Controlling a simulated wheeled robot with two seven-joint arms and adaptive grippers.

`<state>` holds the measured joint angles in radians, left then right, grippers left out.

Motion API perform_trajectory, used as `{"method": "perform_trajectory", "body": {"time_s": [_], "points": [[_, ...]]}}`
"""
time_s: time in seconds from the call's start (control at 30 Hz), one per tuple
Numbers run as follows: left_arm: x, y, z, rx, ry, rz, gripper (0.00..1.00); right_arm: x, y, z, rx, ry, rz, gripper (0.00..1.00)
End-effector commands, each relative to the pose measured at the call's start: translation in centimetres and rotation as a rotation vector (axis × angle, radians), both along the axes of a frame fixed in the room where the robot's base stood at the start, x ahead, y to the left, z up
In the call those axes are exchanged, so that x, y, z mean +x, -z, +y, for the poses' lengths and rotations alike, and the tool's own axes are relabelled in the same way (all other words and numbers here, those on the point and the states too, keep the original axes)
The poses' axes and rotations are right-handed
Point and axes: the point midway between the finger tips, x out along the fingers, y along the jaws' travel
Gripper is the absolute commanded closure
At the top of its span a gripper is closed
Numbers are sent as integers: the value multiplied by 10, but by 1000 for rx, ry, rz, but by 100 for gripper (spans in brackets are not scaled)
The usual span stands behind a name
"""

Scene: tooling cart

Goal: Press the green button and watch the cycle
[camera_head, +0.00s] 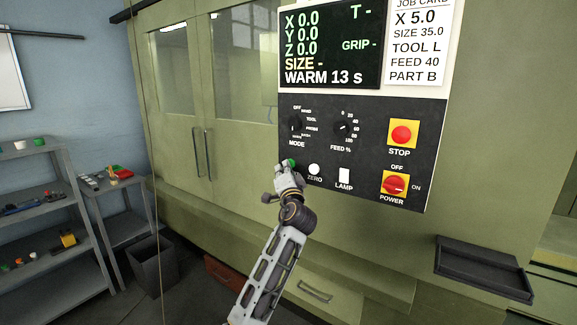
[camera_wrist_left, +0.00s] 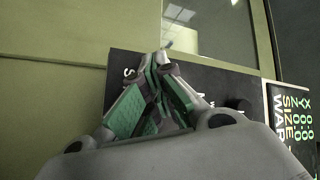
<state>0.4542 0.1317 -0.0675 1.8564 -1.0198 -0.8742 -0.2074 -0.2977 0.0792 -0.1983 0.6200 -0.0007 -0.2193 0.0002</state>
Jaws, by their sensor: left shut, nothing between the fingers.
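The green button (camera_head: 289,162) sits at the lower left of the dark control panel (camera_head: 362,112) and is partly hidden by my left gripper. My left gripper (camera_head: 284,170) is shut and empty, with its fingertips at or right beside the button; I cannot tell whether they touch it. In the left wrist view the closed fingers (camera_wrist_left: 158,75) with green pads lie in front of the panel, and the button is hidden there. The screen (camera_head: 331,45) reads X, Y and Z 0.0 and WARM 13 s. My right gripper is out of view.
Near the button are a white ZERO button (camera_head: 314,169), the LAMP switch (camera_head: 344,175), the MODE knob (camera_head: 295,124), the red STOP button (camera_head: 402,135) and the POWER switch (camera_head: 395,184). A dark tray (camera_head: 484,266) juts out at lower right. Shelves (camera_head: 40,215) stand at left.

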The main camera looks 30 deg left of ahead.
Motion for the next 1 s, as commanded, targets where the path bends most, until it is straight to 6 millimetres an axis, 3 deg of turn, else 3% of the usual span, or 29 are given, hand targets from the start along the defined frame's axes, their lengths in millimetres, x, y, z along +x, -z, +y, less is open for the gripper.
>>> {"method": "perform_trajectory", "body": {"time_s": [0.37, 1.0], "points": [[-11, 3, -1, 0, 3, 2, 100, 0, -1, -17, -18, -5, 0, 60], [-19, 3, 0, 0, 1, 2, 100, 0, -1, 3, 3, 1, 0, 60]]}}
